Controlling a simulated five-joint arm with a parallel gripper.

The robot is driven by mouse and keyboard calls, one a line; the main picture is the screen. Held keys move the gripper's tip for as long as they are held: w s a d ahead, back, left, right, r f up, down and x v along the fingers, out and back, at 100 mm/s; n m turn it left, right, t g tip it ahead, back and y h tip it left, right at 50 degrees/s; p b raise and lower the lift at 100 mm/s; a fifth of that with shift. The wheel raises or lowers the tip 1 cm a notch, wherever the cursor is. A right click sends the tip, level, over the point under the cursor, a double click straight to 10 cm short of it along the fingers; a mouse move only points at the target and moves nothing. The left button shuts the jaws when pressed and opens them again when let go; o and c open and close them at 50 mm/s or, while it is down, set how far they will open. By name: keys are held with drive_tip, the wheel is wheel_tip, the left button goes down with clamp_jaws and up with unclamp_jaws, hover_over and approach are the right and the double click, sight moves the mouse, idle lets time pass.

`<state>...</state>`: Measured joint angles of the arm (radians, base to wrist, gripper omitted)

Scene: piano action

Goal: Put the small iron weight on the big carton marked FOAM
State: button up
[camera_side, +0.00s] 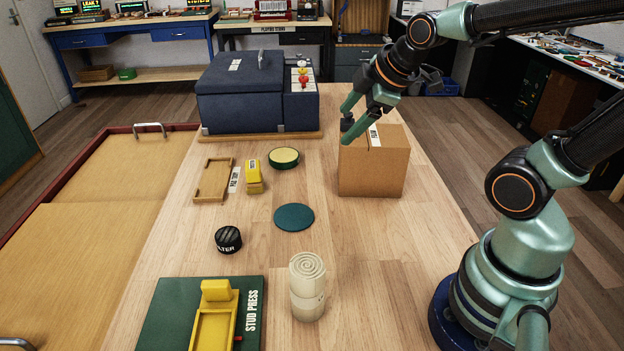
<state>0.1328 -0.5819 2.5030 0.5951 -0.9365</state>
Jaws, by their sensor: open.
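The big brown carton (372,174) stands at the right of the wooden bench, with a white label on its top; the lettering is too small to read. My gripper (347,127) is open at the carton's left top edge, its green fingers slanting down to the left. A small dark piece (347,122) shows at the fingertips; I cannot tell whether it is the iron weight or part of a finger, nor whether it touches the carton. No other thing is clearly the iron weight. The fingers hide part of the carton's top.
A blue case (245,105) stands at the back. Bench right of the disc is clear.

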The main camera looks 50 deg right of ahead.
drive_tip(key=s+a+r+m+g+y, duration=0.1)
drive_tip(key=s+a+m, duration=0.3)
drive_tip(key=m, duration=0.5)
drive_tip(key=shift+s+a+g, duration=0.25)
drive_tip(key=shift+s+g, duration=0.05)
drive_tip(key=shift+s, duration=0.1)
drive_tip(key=shift+r, duration=0.1)
